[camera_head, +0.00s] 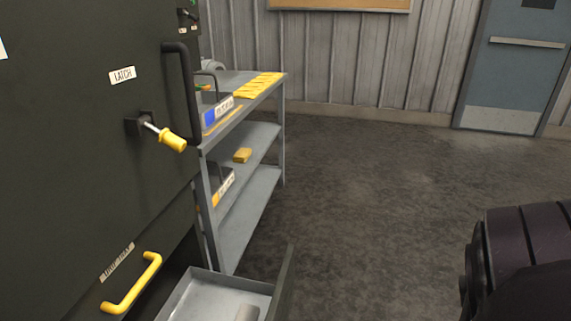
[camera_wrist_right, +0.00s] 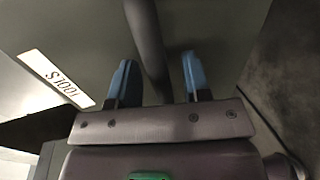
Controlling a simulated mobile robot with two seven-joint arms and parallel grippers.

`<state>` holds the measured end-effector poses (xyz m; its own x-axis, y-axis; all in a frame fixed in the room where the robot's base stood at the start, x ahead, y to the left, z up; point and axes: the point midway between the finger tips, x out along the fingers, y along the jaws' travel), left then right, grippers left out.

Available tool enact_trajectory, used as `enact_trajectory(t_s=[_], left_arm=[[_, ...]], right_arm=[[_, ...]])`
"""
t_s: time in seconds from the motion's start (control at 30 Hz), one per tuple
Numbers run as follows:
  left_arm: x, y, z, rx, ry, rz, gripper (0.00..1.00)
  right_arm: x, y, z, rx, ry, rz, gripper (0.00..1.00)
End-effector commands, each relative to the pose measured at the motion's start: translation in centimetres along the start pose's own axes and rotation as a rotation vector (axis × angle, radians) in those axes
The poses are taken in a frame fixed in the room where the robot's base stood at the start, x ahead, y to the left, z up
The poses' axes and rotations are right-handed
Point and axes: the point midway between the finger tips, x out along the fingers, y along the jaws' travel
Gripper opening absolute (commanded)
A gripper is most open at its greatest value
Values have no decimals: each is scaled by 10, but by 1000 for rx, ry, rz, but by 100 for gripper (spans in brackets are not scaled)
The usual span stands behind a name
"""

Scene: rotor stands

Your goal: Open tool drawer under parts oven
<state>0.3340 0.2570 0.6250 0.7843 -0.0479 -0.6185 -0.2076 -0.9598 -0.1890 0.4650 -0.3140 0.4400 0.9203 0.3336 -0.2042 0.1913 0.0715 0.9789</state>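The tool drawer (camera_head: 203,290) at the bottom of the head view stands pulled out below the dark parts oven (camera_head: 70,110). A grey cylindrical item (camera_head: 247,313) shows inside it. In the right wrist view, a TOOLS label (camera_wrist_right: 56,78) is on the grey drawer front (camera_wrist_right: 90,30), and a dark bar handle (camera_wrist_right: 146,40) runs between the fingers. My right gripper (camera_wrist_right: 157,78) has its two blue fingertips spread on either side of the bar, with gaps visible. Whether either finger touches it is unclear. My left gripper is in neither view.
The oven has a yellow latch knob (camera_head: 172,140), a dark vertical handle (camera_head: 181,90) and a lower yellow handle (camera_head: 132,285). A grey shelf cart (camera_head: 262,185) stands just beyond the oven. Open floor (camera_head: 380,200) lies to the right, towards a blue door (camera_head: 514,70).

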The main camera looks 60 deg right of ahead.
Motion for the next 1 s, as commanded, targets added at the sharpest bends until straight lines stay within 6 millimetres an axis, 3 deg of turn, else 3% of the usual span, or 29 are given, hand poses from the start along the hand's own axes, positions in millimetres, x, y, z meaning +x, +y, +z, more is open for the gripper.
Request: enact_trajectory(t_s=[0.37,0.8,1.0], left_arm=[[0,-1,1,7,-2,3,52],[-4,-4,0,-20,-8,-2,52],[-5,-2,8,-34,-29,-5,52]], right_arm=[[-9,0,0,0,0,0,44],[-83,2,1,-1,-1,2,44],[-103,1,0,-1,0,1,44]])
